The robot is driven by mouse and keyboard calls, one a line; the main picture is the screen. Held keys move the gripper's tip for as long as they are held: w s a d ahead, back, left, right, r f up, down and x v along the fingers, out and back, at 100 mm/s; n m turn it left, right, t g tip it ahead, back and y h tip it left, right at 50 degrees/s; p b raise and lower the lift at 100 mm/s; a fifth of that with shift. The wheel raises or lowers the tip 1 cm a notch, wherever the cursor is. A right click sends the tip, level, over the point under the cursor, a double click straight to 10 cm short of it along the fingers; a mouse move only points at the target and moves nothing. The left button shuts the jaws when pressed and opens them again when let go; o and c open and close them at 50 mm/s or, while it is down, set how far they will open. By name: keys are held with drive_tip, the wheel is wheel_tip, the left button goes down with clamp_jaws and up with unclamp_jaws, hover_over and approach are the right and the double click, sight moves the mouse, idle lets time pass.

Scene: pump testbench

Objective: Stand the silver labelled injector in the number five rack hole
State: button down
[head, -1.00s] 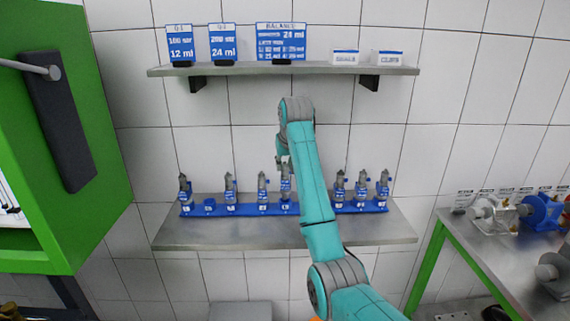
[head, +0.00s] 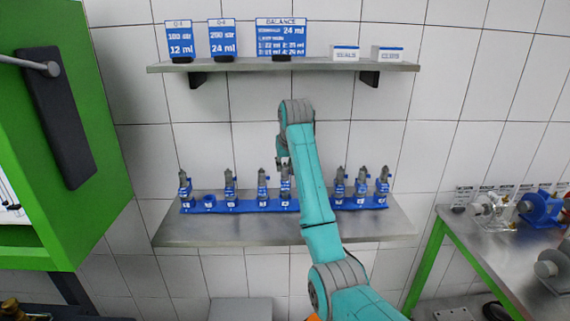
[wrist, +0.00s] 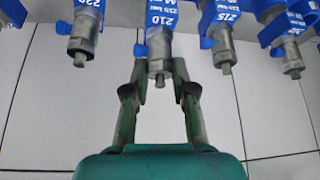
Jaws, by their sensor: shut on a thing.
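In the wrist view my gripper (wrist: 163,78) has its two green fingers on either side of the grey tip of an injector (wrist: 159,50) with a blue label reading 210. It is shut on this injector. In the head view my gripper (head: 281,158) is at the top of an injector (head: 286,184) near the rack's middle, which looks upright in its place. The blue rack (head: 246,206) lies along the lower shelf. Its second place from the left (head: 209,202) holds no injector. The hole numbers are too small to read, and my arm hides part of the rack.
Other upright grey injectors stand close on both sides, including one on the left (head: 230,184) and one on the right (head: 362,184). The upper shelf (head: 330,66) with signs hangs above. A green cabinet (head: 100,130) stands left and a bench with pumps (head: 490,235) right.

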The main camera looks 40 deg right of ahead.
drive_tip(key=shift+f, duration=0.9)
idle(0.5)
drive_tip(key=c, duration=0.9)
unclamp_jaws()
drive_tip(key=shift+o, duration=0.2)
drive_tip(key=v, duration=0.7)
drive_tip(key=shift+r, duration=0.25)
drive_tip(key=shift+s, duration=0.15)
